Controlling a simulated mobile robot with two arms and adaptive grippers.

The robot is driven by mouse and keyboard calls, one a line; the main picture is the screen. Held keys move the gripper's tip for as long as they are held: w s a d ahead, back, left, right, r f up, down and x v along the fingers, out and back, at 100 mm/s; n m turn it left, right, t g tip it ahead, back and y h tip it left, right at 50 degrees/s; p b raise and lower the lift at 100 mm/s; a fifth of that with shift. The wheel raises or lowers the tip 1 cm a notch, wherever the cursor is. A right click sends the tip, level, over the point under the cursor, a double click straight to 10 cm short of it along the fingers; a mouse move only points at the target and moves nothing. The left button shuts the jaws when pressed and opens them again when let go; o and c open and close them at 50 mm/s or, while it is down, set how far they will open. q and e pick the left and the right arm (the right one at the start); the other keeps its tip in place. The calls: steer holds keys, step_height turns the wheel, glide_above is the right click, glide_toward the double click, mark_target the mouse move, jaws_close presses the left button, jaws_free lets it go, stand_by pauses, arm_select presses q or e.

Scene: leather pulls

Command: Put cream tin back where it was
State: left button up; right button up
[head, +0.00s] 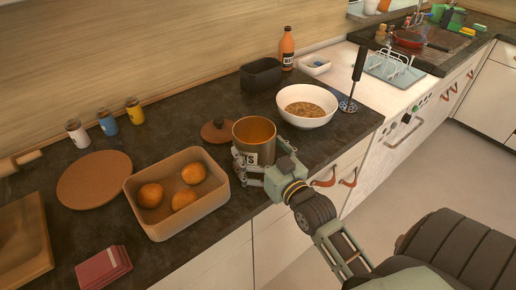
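The cream tin (254,134) is an open round canister with a brown-gold inside and dark lettering that ends in "TS". It is upright at the front part of the dark counter, between the tan box and the white bowl. My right gripper (262,166) has its fingers around the tin's lower front and sides and appears shut on it. The hand covers part of the tin's lower body, so I cannot tell whether its base touches the counter. A brown round lid with a knob (217,130) lies just behind and left of the tin. My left gripper is not in view.
A tan box (174,228) with oranges stands close left of the tin. A white bowl (307,118) of food is close right, with a masher (354,84) beside it. A black container (261,75) and an orange bottle (287,48) stand behind. Bare counter shows behind the lid.

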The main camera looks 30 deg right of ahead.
steer(key=shift+r, duration=0.1)
steer(key=shift+r, duration=0.1)
steer(key=shift+s, duration=0.4)
steer(key=s, duration=0.3)
steer(key=s+b, duration=0.1)
steer(key=s, duration=0.6)
steer(key=shift+a+b, duration=0.25)
steer(key=shift+b, duration=0.05)
steer(key=shift+s, duration=0.6)
